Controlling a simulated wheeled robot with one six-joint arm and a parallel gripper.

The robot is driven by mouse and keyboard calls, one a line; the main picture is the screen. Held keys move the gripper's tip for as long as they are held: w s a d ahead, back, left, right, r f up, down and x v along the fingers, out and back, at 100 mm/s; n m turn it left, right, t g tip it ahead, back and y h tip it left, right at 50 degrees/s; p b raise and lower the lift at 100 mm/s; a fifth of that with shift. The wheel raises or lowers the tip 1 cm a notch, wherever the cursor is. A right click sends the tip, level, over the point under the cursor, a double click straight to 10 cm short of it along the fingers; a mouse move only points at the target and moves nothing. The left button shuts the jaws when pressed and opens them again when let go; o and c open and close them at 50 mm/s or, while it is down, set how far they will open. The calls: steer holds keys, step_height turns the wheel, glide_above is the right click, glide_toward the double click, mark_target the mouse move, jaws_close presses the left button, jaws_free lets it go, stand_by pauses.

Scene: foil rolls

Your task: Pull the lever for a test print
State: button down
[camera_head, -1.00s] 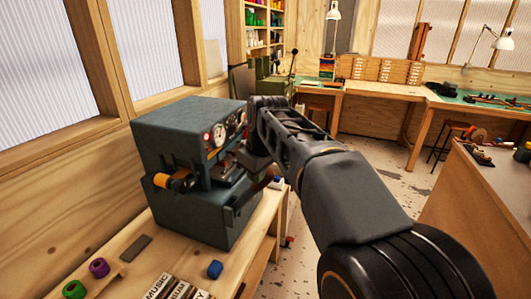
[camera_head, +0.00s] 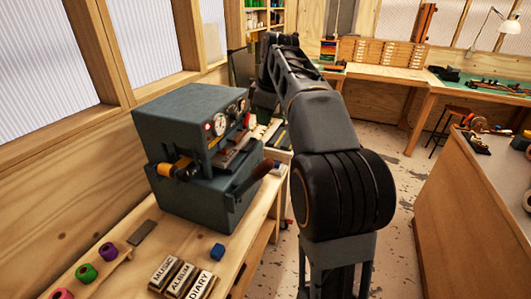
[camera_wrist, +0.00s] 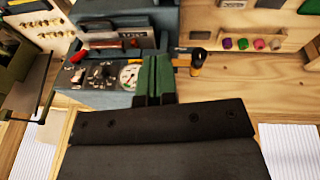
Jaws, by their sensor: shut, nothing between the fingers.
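The blue-grey foil press (camera_head: 190,118) stands on the wooden bench at left, with round gauges on its front. A second, greenish machine shows at left (camera_wrist: 22,65).
Type blocks (camera_head: 182,277) and a small blue block (camera_head: 217,252) lie on the near bench, with coloured foil rolls (camera_head: 86,272) at its left. A cabinet (camera_head: 470,200) stands at right. The floor between is open; windows line the left wall.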

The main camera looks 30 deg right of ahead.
glide_above(266, 160)
steer(key=w+a, duration=0.1)
steer(key=a, duration=0.1)
steer(key=x, duration=0.3)
steer(key=s+x, duration=0.1)
steer(key=x, duration=0.2)
steer(key=s+x, duration=0.1)
steer(key=x, duration=0.2)
steer(key=shift+d+f, duration=0.4)
steer(key=shift+f, duration=0.05)
steer(key=shift+s+d+f+p, duration=0.3)
steer(key=shift+d+f+p, duration=0.2)
steer(key=shift+f, duration=0.35)
steer(key=shift+s+d+f, duration=0.25)
steer(key=shift+d+f, duration=0.15)
steer(key=shift+f, duration=0.3)
